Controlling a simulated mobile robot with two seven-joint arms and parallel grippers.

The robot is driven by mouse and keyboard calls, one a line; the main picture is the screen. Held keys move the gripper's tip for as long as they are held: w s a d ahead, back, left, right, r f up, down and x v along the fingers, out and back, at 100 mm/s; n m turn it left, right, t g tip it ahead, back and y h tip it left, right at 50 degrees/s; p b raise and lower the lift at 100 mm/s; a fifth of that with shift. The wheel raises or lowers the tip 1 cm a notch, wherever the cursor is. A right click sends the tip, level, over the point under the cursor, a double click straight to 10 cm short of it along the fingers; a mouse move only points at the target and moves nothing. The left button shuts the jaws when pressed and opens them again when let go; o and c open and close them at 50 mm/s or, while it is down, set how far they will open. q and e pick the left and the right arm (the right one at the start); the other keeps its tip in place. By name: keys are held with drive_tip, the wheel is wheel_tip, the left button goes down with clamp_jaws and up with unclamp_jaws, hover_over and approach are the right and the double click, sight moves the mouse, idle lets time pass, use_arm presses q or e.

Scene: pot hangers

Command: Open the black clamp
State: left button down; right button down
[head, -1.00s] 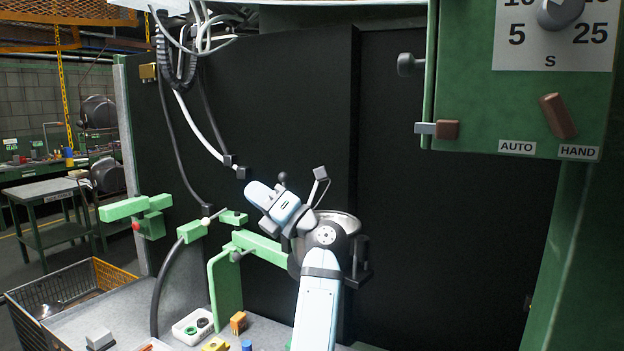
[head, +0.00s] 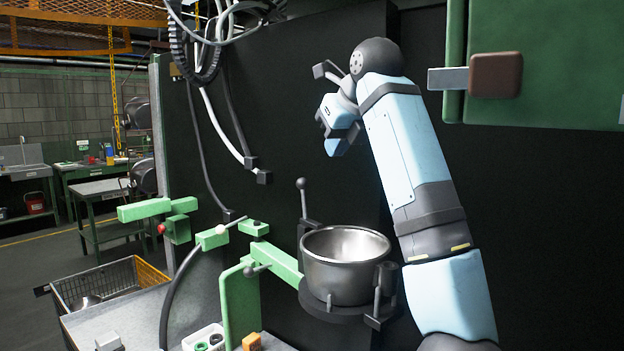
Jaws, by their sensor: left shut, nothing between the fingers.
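A black clamp holder (head: 338,309) sits at the end of a green arm (head: 275,263) and surrounds the lower part of a metal pot (head: 346,268). An upright black lever with a ball knob (head: 301,185) stands at its left back. A black upright clamp part (head: 378,290) stands at its right side, close to the pot wall. Whether the clamp is open or shut is hard to tell. My left gripper (head: 338,145) is shut and empty, above the pot and apart from it. My right gripper is not in view.
A green control box (head: 560,75) with a brown-tipped lever (head: 495,75) hangs at the upper right. A dark panel (head: 270,120) stands behind. Cables hang at the left, near a green bracket (head: 145,210). A wire basket (head: 100,285) is at the lower left.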

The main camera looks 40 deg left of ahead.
sight(304, 186)
use_arm(q)
drive_tip(key=x, duration=0.4)
drive_tip(key=a+r+p+x, duration=0.1)
drive_tip(key=x, duration=0.3)
drive_tip(key=p+x, duration=0.1)
drive_tip(key=x, duration=0.3)
drive_tip(key=shift+w+a, duration=0.3)
drive_tip(key=shift+w, duration=0.05)
drive_tip(key=shift+w+a+f, duration=0.15)
drive_tip(key=shift+a+f, duration=0.05)
drive_tip(key=shift+a, duration=0.3)
drive_tip(key=shift+a, duration=0.15)
